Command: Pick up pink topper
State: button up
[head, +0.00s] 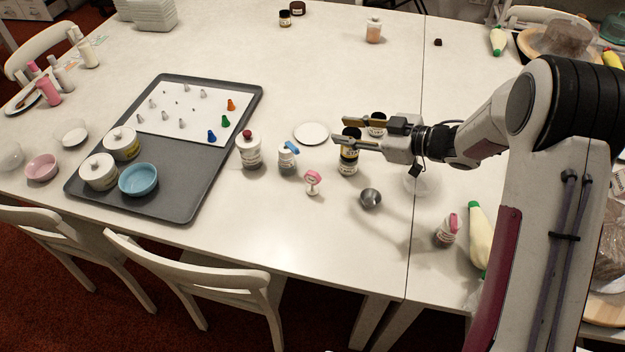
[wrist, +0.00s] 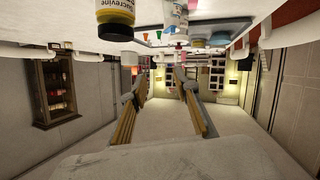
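The pink topper (head: 313,178) is a small pink round top on a white stem and foot. It stands upright on the white table in the head view, near the table's front edge. My gripper (head: 340,132) is open and empty, its two fingers apart and pointing left. In the head picture it lies above and to the right of the topper, over the dark-lidded jars, and does not touch the topper. The wrist view shows the spread fingers (wrist: 160,80) with nothing between them. I cannot make out the topper in the wrist view.
A dark-lidded jar (head: 349,158), a blue-capped bottle (head: 287,161) and a small metal cup (head: 371,199) stand around the topper. A red-topped jar (head: 249,154) and grey tray (head: 190,185) are to the left. A white disc (head: 312,133) lies behind.

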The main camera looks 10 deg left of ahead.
aim_at(319, 178)
jog(key=s+f, duration=0.1)
jog(key=f, duration=0.3)
jog(key=s+f+g, duration=0.1)
jog(key=s+f, duration=0.1)
jog(key=f, duration=0.2)
jog(key=s+a+f+g, duration=0.1)
jog(key=f, duration=0.4)
jog(key=shift+s, duration=0.15)
jog(key=shift+a, duration=0.1)
jog(key=shift+w+a+f+g, duration=0.15)
jog(key=shift+a+f, duration=0.1)
jog(key=shift+a, duration=0.35)
jog(key=shift+w+a+f+g, duration=0.15)
jog(key=shift+a+f, duration=0.1)
jog(key=shift+a, duration=0.3)
jog(key=shift+s, duration=0.1)
jog(key=shift+x, duration=2.6)
jog(key=shift+r, duration=0.1)
grip_shut()
